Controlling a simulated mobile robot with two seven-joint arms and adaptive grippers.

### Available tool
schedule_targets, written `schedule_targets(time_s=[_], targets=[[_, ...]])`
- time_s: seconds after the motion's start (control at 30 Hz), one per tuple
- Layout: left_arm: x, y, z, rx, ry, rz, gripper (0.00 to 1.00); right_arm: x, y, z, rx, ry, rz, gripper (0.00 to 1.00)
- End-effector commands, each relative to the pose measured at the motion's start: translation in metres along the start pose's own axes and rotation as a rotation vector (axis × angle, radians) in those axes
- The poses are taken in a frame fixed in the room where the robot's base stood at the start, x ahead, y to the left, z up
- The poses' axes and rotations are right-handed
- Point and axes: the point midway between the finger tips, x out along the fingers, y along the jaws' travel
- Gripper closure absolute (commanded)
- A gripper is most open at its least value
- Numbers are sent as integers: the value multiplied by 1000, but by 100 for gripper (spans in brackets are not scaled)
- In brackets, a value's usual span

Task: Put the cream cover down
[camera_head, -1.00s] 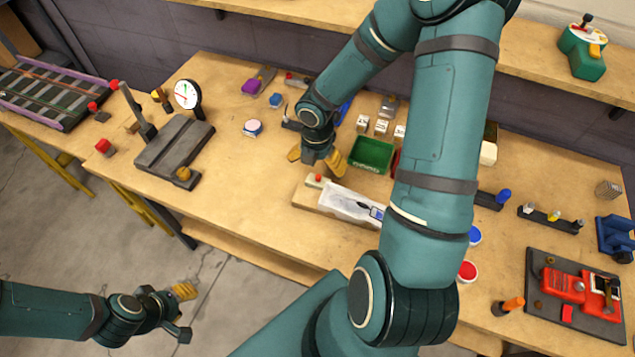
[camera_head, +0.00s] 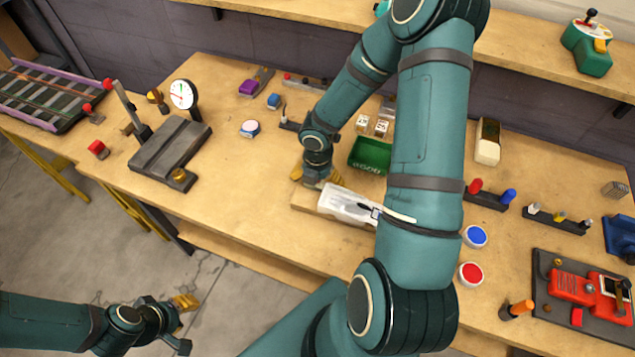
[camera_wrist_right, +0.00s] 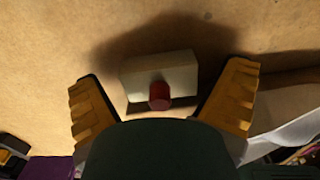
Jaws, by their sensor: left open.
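The cream cover (camera_wrist_right: 160,78) is a small pale block with a red knob, seen in the right wrist view. It lies between the spread yellow fingers of my right gripper (camera_wrist_right: 163,90), with a gap on each side. Whether the cover rests on the surface is hard to tell. My left gripper (camera_head: 183,318) is open and empty, out in front of the bench over the floor.
A clear packet (camera_head: 343,204) lies on the board beside my right gripper. A green bin (camera_head: 369,155) stands just behind. A dial gauge stand (camera_head: 165,150) is to the left. Bare bench lies between the stand and the board.

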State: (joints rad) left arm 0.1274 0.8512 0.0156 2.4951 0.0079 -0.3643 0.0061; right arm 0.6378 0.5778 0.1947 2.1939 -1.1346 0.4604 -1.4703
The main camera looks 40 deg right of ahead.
Motion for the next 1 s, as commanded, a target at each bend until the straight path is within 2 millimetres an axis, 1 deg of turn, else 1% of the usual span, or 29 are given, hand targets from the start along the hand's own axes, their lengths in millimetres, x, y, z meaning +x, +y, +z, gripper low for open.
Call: schedule_targets(time_s=[0.03, 0.1, 0.27, 0.3, 0.47, 0.57, 0.67, 0.9, 1.0], targets=[[0, 0, 0, 0, 0, 0, 62, 0, 0, 0, 0, 0, 0, 25], [0, 0, 0, 0, 0, 0, 62, 0, 0, 0, 0, 0, 0, 46], [0, 0, 0, 0, 1, 0, 62, 0, 0, 0, 0, 0, 0, 47], [0, 0, 0, 0, 1, 0, 62, 0, 0, 0, 0, 0, 0, 51], [0, 0, 0, 0, 1, 0, 62, -1, 0, 0, 0, 0, 0, 51], [-3, 1, -1, -1, 3, 0, 62, -8, 0, 0, 0, -1, 1, 51], [-9, 3, -4, -2, 8, -1, 62, -23, 0, 1, 1, -3, 1, 51], [-25, 9, -12, -7, 24, -3, 62, -70, 0, 1, 2, -2, 2, 51], [-30, 11, -14, -8, 28, -3, 62, -85, 0, 1, 2, -2, 1, 51]])
